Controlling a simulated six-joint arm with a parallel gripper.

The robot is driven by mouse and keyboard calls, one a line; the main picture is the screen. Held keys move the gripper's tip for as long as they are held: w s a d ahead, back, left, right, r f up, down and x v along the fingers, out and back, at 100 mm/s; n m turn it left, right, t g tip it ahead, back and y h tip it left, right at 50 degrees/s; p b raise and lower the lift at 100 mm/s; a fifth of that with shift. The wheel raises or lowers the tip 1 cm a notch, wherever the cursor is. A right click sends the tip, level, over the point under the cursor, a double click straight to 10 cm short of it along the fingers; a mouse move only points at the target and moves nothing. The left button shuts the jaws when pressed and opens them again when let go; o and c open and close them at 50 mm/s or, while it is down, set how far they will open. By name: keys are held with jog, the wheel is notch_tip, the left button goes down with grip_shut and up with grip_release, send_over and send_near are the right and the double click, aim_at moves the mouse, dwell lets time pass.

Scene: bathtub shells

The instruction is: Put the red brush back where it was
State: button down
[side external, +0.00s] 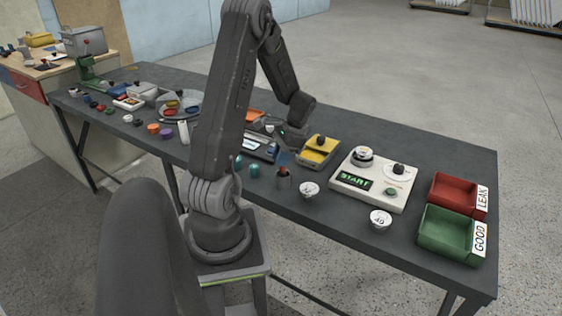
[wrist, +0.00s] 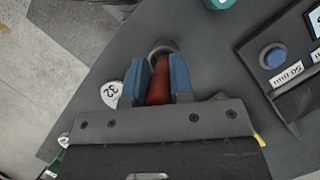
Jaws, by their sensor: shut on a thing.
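The red brush (wrist: 159,86) is between the blue fingers of my gripper (wrist: 158,82) in the wrist view. My gripper is shut on it. A round grey cup (wrist: 162,46) shows just past the brush's far end in the wrist view. In the side view my gripper (side external: 284,159) is low over the table, directly above the small dark grey cup (side external: 283,180). The brush is mostly hidden there, and I cannot tell whether its lower end is inside the cup.
White discs marked 32 (side external: 309,190) and 40 (side external: 380,218), and a teal piece (side external: 254,171), stand near the cup. A yellow device (side external: 319,148), a START panel (side external: 355,183), a red LEAK tray (side external: 457,203) and a green GOOD tray (side external: 447,246) are to the right.

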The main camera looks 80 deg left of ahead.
jog(key=shift+f, duration=0.6)
jog(key=c, duration=1)
grip_release()
jog(key=shift+f, duration=0.15)
jog(key=d+v, duration=0.1)
jog(key=v, duration=1.1)
jog(key=w+d+r+t+y, duration=0.2)
jog(key=w+d+r, duration=0.1)
jog(key=d+r, duration=0.25)
jog(key=s+d+r+t, duration=0.2)
jog(key=d, duration=0.6)
jog(key=s+d+r+m+t, duration=0.1)
jog(key=s+d+t, duration=0.1)
jog(key=d, duration=0.7)
jog(key=s+d+r+t+h, duration=0.1)
jog(key=d+t, duration=0.3)
jog(key=d, duration=0.5)
jog(key=shift+s+r+m, duration=0.4)
jog(key=shift+s+r, duration=0.35)
jog(key=shift+r, duration=0.1)
